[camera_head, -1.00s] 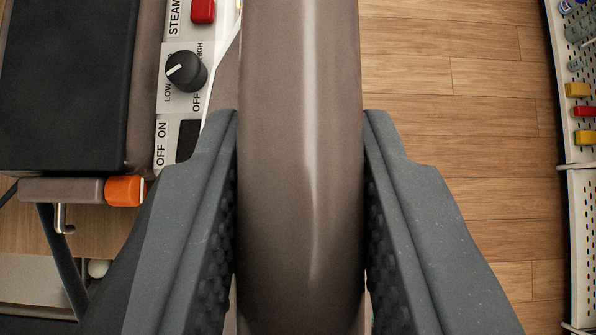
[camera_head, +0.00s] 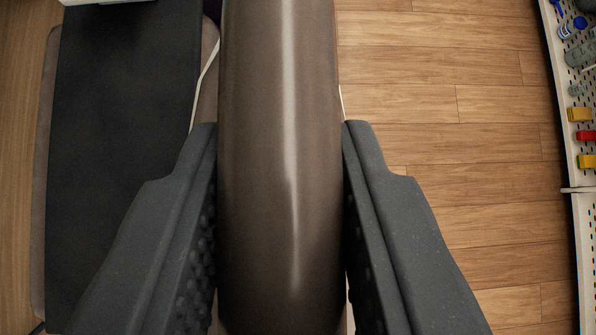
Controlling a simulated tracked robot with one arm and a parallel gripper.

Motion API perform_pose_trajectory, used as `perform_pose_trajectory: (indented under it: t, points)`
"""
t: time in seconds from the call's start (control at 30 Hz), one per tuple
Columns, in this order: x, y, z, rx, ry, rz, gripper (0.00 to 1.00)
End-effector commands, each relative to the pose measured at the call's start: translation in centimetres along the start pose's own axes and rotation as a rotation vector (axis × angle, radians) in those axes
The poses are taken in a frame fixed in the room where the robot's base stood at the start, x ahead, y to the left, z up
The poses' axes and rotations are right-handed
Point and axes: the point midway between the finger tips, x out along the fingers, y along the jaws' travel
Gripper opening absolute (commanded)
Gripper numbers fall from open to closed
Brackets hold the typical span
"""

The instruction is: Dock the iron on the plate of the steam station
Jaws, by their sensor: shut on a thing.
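My gripper (camera_head: 280,140) is shut on the iron (camera_head: 270,190), of which a long glossy brown, rounded part shows between the two grey fingers. The iron's tip and sole are hidden. The plate of the steam station (camera_head: 120,150) is a long, flat black surface with a brown rim, at the left of the view. Its lower right part is hidden behind my left finger. The iron shows to the right of the plate, not over it in this view. Their height difference cannot be told.
A thin white cord (camera_head: 205,78) runs beside the iron. A white edge shows at the top left. A wooden surface (camera_head: 18,190) lies left of the station. Wood floor (camera_head: 450,150) is clear at right. A white perforated shelf (camera_head: 558,150) with small coloured items stands at the far right.

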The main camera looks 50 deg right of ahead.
Motion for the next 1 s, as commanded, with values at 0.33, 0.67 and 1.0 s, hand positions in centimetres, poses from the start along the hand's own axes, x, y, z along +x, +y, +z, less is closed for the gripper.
perform_pose_trajectory:
  t: [0.33,0.67,1.0]
  points:
    - [-0.3,-0.8,0.0,-0.044,0.006,0.020,0.00]
    - [-0.2,-1.9,0.1,-0.075,0.007,0.058,0.00]
    - [0.1,-3.6,0.3,-0.073,0.003,0.062,0.00]
